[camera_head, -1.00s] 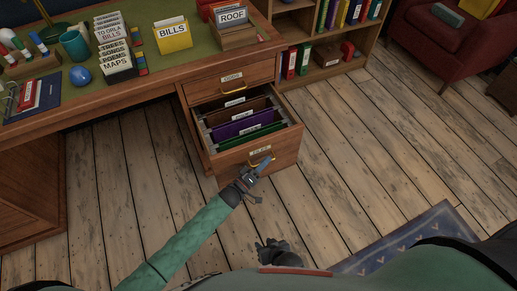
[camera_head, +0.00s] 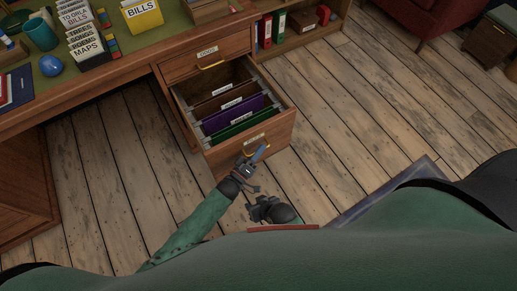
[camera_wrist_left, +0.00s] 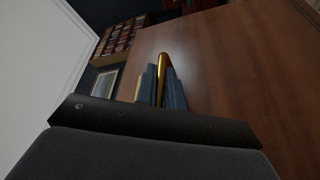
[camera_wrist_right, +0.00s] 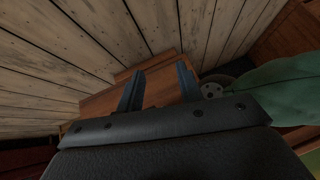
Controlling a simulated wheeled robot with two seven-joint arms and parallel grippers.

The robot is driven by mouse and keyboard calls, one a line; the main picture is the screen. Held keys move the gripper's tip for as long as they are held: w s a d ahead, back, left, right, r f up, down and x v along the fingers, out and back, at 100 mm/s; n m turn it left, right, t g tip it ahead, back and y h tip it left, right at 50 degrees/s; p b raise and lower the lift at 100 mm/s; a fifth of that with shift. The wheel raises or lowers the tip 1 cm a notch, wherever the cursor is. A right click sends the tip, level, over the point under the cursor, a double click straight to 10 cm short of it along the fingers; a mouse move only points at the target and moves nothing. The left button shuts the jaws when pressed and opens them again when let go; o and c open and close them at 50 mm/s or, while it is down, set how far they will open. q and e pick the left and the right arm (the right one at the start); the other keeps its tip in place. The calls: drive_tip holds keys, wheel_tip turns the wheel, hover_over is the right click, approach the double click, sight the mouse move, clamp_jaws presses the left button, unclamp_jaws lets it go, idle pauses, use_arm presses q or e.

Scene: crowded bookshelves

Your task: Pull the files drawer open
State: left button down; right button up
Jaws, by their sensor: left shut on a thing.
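The files drawer (camera_head: 279,132) is the lower drawer of the wooden desk. It stands pulled out, with several hanging folders in brown, purple and green showing inside. My left gripper (camera_head: 259,154) is at the drawer's front. In the left wrist view its fingers (camera_wrist_left: 162,88) are shut on the brass handle (camera_wrist_left: 164,67), against the brown drawer front (camera_wrist_left: 230,70). My right gripper (camera_head: 256,207) hangs lower, near my body and apart from the drawer. In the right wrist view its two fingers (camera_wrist_right: 158,88) are spread with nothing between them.
The closed drawer above (camera_head: 207,61) has its own brass handle. The desk top (camera_head: 110,48) holds a yellow bills box (camera_head: 141,16), a card box (camera_head: 84,40) and a teal mug (camera_head: 40,34). A rug (camera_head: 385,190) lies at right. The plank floor (camera_head: 340,110) is clear right of the drawer.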

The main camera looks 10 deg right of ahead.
use_arm(q)
drive_tip(key=shift+f, duration=0.1)
drive_tip(key=c, duration=1.5)
unclamp_jaws()
